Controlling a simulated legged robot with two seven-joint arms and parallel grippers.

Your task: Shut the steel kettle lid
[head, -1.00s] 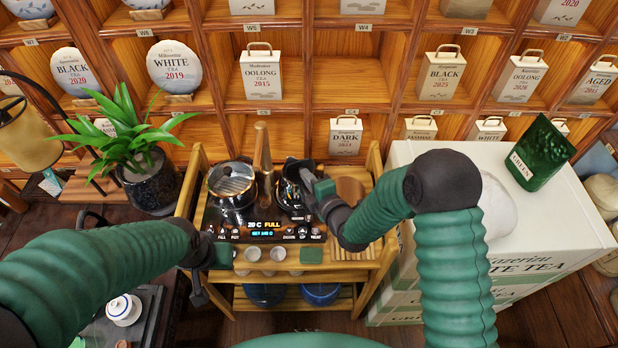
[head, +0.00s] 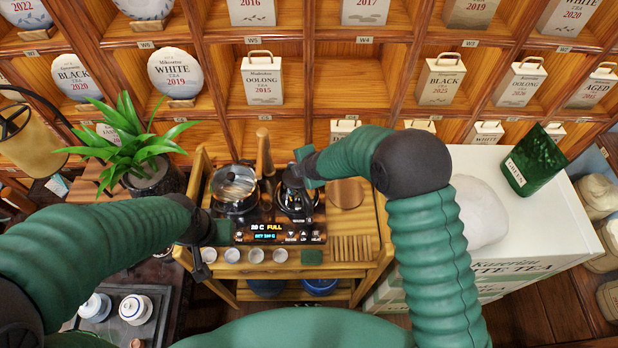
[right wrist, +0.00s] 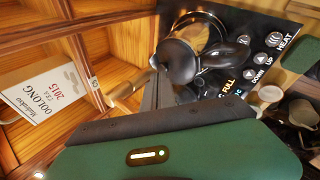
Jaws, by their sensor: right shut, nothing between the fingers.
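The steel kettle (head: 297,203) stands on the right side of the black heating panel, its top partly hidden by my right gripper. In the right wrist view the kettle (right wrist: 205,32) shows a shiny round body, a black handle and a dark round lid (right wrist: 178,62). I cannot tell whether the lid is fully seated. My right gripper (head: 293,174) is shut and empty at the kettle's top; its fingers (right wrist: 157,88) are close beside the lid, contact unclear. My left gripper (head: 203,264) hangs at the cart's left front corner, away from the kettle; its jaw opening is unclear.
A glass pot (head: 234,187) stands left of the kettle, with a wooden handle (head: 264,153) upright between them. Small cups (head: 256,256) line the cart's front. A slatted wooden rack (head: 351,248) lies to the right. Tea shelves (head: 310,50) rise behind.

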